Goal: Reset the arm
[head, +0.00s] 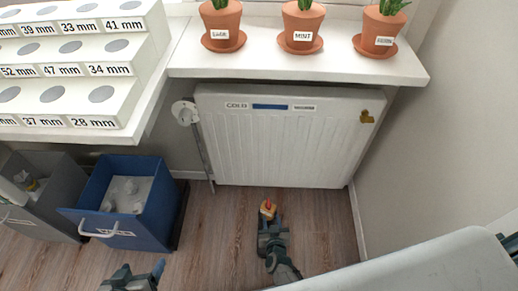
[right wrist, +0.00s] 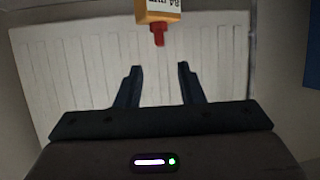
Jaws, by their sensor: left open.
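My right gripper (head: 267,222) is over the wood floor in front of the radiator in the head view. In the right wrist view its two dark fingers (right wrist: 159,78) are apart with nothing between them. A small orange block (head: 267,208) with a red tip is just beyond the fingertips. In the right wrist view the block (right wrist: 158,10) is cut off by the top edge, and its printed label is only partly visible. I cannot tell what supports it. My left gripper (head: 141,273) is open at the bottom edge of the head view, below the blue bin.
A white radiator (head: 285,145) stands under a sill (head: 300,62) with three potted plants. A blue bin (head: 152,215) and a grey bin (head: 50,190) stand at left, below a stepped white rack (head: 75,75). A white surface (head: 420,265) fills the lower right. Floor around the right gripper is clear.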

